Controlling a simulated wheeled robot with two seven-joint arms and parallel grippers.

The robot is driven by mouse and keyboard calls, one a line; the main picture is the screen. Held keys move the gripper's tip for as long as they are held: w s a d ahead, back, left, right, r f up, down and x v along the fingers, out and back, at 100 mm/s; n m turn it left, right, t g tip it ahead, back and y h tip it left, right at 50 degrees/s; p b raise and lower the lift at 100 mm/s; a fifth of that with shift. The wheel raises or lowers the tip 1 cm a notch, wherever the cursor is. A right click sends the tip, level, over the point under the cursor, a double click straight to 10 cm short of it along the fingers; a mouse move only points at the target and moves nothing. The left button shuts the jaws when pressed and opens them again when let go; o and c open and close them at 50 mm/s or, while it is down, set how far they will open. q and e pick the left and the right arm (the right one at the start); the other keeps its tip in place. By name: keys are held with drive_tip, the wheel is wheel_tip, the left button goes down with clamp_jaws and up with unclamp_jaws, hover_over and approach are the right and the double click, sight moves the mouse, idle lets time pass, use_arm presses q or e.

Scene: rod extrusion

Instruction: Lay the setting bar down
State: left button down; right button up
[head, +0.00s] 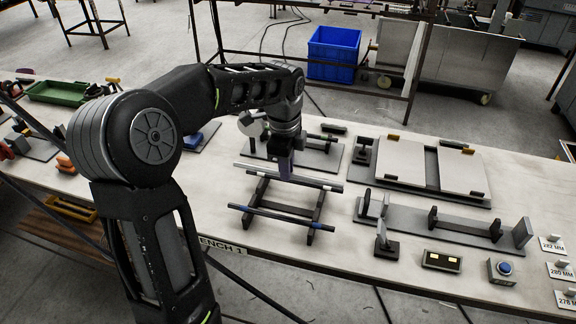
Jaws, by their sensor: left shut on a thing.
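A long grey bar (318,184) lies level across the far part of a dark two-rail stand (262,190) on the workbench. My left gripper (285,174) comes down from above onto the middle of this grey bar and is shut on it. The gripper hides the bar's middle, and I cannot tell whether the bar rests on the rails or is just above them. A second dark bar with blue bands (283,220) lies across the near part of the stand. Neither bar carries a readable label, so I cannot tell for certain which is the setting bar. My right gripper is not in view.
Right of the stand is a long grey fixture with upright blocks (465,232). Behind it lies a flat plate fixture (405,165). Bare bench lies around the stand.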

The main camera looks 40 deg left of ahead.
use_arm(q)
drive_tip(key=shift+f+b, duration=2.35)
drive_tip(key=shift+f, duration=0.9)
drive_tip(key=shift+f+b, duration=0.6)
drive_tip(key=shift+f, duration=0.45)
drive_tip(key=c, duration=1.4)
unclamp_jaws()
drive_tip(key=shift+o, duration=0.2)
drive_tip(key=shift+r, duration=0.1)
wheel_tip(320, 180, up, 8)
drive_tip(key=shift+s+d+f+b, duration=0.15)
drive_tip(key=shift+s+f+b, duration=0.05)
drive_tip(key=shift+s+b, duration=0.2)
